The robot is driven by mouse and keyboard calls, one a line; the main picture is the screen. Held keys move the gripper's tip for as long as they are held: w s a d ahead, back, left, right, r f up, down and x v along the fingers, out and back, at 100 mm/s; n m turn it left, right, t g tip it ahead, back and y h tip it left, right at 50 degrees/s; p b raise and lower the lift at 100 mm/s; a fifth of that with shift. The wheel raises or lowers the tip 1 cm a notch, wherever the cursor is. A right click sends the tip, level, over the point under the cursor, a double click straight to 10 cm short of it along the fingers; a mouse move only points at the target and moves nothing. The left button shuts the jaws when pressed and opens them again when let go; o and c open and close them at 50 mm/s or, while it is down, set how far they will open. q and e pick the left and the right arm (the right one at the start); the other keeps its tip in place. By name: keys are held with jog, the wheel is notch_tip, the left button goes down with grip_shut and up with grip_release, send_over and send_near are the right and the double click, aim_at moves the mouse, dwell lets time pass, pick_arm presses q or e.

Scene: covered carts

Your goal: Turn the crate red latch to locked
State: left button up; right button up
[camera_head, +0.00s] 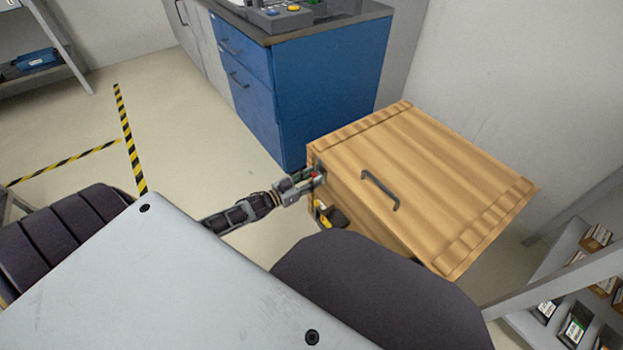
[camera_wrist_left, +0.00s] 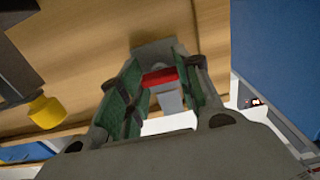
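The wooden crate (camera_head: 430,170) has a dark handle on its top and stands right of centre in the head view. Its red latch (camera_head: 315,175) is a small red piece on a grey mount at the crate's left side. My left gripper (camera_head: 312,178) reaches the crate from the left. The fingers hide part of the mount. My right gripper is not in view.
A yellow and dark fitting (camera_head: 323,214) sits just below the latch; its yellow knob (camera_wrist_left: 45,111) is left of my fingers. A blue cabinet (camera_head: 300,95) stands behind the crate. A shelf rack (camera_head: 575,265) stands at right.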

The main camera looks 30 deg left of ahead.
pick_arm(q)
grip_shut()
dwell(0.3)
